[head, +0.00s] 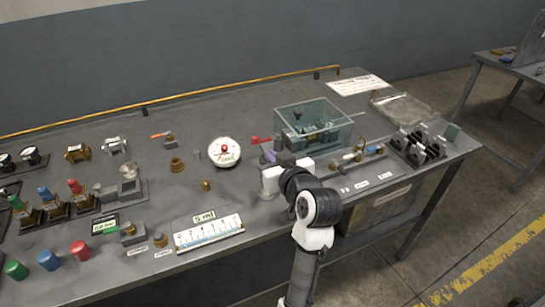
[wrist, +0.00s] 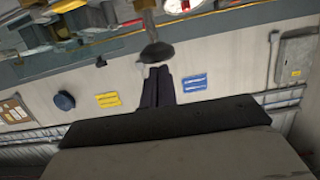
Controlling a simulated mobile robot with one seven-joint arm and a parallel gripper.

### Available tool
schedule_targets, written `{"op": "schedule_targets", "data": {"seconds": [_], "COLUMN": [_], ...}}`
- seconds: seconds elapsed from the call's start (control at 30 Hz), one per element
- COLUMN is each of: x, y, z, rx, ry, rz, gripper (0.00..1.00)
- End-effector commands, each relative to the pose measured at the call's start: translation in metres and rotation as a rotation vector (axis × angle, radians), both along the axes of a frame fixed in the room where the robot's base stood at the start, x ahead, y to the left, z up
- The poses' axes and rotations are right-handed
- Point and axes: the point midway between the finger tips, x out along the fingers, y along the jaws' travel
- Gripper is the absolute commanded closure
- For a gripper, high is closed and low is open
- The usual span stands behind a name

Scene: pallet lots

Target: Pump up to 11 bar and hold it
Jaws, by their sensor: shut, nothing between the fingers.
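A round white dial gauge (head: 224,151) with a red centre stands on the bench; its reading is too small to make out. To its right is a clear box (head: 318,122) with metal fittings inside, and a red handle (head: 262,140) at its left side. My gripper (head: 267,157) is just below the red handle, in front of the box, and partly hidden by my wrist. In the wrist view my gripper's dark fingers (wrist: 158,84) are together and empty. A dark rounded knob on a metal rod (wrist: 156,50) appears just beyond the fingertips; I cannot tell whether they touch.
A scale strip (head: 209,233) lies at the front edge. Brass fittings (head: 177,164) and coloured valves (head: 76,192) stand left. A pipe assembly (head: 357,155) and black clamps (head: 418,146) are right of my arm. A yellow pipe (head: 200,92) runs along the back.

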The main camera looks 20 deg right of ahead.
Motion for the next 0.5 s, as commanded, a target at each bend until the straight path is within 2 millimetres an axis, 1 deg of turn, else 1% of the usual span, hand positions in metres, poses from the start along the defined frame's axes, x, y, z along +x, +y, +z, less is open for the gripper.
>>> {"op": "schedule_targets", "data": {"seconds": [0.13, 0.3, 0.37, 0.5], "x": [0.0, 0.0, 0.0, 0.0], "y": [0.0, 0.0, 0.0, 0.0], "z": [-0.008, -0.031, -0.037, -0.038], "rx": [0.0, 0.002, 0.002, 0.002], "ry": [0.0, 0.001, 0.002, 0.003], "rz": [0.0, 0.001, 0.001, 0.001], "gripper": [1.0, 1.0, 1.0, 1.0]}}
